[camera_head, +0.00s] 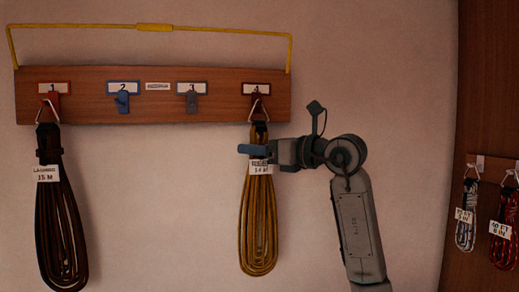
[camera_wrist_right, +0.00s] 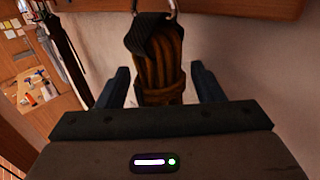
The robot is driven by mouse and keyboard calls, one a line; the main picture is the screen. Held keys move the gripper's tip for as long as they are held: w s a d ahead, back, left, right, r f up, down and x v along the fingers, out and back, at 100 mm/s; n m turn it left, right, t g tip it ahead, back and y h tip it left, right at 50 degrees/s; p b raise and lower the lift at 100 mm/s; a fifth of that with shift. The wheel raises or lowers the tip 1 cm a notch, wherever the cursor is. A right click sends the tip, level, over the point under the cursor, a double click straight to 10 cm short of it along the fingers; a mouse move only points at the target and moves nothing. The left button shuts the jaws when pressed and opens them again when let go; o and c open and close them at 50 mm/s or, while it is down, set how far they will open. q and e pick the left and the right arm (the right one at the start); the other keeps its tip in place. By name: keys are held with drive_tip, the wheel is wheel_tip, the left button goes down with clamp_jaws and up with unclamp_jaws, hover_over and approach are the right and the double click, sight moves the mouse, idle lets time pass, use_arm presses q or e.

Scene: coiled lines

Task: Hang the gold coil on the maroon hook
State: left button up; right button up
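The gold coil (camera_head: 258,215) hangs upright below the maroon hook (camera_head: 257,103) under label 4, with its metal ring (camera_head: 259,112) at the hook. The ring appears to be over the hook, though the exact contact is too small to tell. My right gripper (camera_head: 262,150) is at the coil's upper part, by its white tag, with one blue finger across the front. In the right wrist view, the gold coil (camera_wrist_right: 162,75) with its black strap stands between the two blue fingers (camera_wrist_right: 161,88), with a narrow gap on each side. My left gripper is out of view.
The wooden board (camera_head: 150,110) also bears a red hook (camera_head: 53,101) with a dark coil (camera_head: 62,220), an empty blue hook (camera_head: 122,101) and an empty grey hook (camera_head: 191,102). Smaller coils (camera_head: 466,215) hang at the far right. The wall between is clear.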

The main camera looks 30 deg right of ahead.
drive_tip(key=shift+o, duration=0.4)
drive_tip(key=shift+s, duration=0.1)
drive_tip(key=shift+s+d+f, duration=0.1)
drive_tip(key=shift+s+d, duration=0.05)
drive_tip(key=b+v, duration=0.5)
drive_tip(key=v, duration=0.5)
drive_tip(key=shift+s, duration=0.15)
